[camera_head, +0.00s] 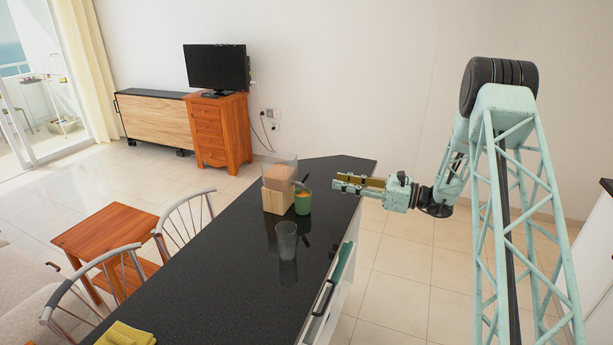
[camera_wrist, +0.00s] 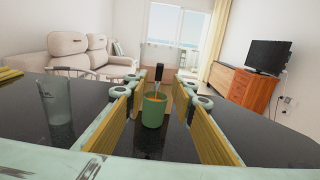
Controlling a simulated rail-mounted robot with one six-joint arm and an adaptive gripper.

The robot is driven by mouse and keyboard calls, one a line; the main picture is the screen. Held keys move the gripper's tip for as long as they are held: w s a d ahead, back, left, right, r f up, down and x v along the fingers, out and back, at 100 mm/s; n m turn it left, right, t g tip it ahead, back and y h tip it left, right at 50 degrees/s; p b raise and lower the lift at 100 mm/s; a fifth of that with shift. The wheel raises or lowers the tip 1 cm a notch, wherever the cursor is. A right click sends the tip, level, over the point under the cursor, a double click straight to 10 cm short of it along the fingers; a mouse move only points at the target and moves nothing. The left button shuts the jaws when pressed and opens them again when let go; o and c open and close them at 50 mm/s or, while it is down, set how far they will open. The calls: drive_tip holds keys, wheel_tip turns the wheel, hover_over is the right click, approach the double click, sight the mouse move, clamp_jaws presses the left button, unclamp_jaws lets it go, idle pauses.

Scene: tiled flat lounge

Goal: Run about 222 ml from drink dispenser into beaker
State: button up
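The drink dispenser (camera_head: 278,198) stands toward the far end of the dark counter, with a wooden base and a clear tank holding orange-brown drink. A green beaker (camera_head: 303,205) stands upright close beside its base, with orange showing inside; it also shows in the wrist view (camera_wrist: 153,113). A black-topped upright part (camera_wrist: 159,73) rises over the beaker; I cannot tell whether it is the tap. My gripper (camera_head: 338,183) is open and empty, right of the beaker and apart from it. In the wrist view the beaker shows in line between the fingers (camera_wrist: 160,118).
An empty clear glass (camera_head: 287,236) stands on the counter (camera_head: 220,270), nearer the camera; it also shows in the wrist view (camera_wrist: 55,102). A folded yellow cloth (camera_head: 126,335) lies at the near end. Chairs line the left side.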

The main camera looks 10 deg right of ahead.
sight(306, 177)
drive_tip(key=shift+b+x, duration=0.7)
drive_tip(key=shift+x, duration=6.2)
clamp_jaws()
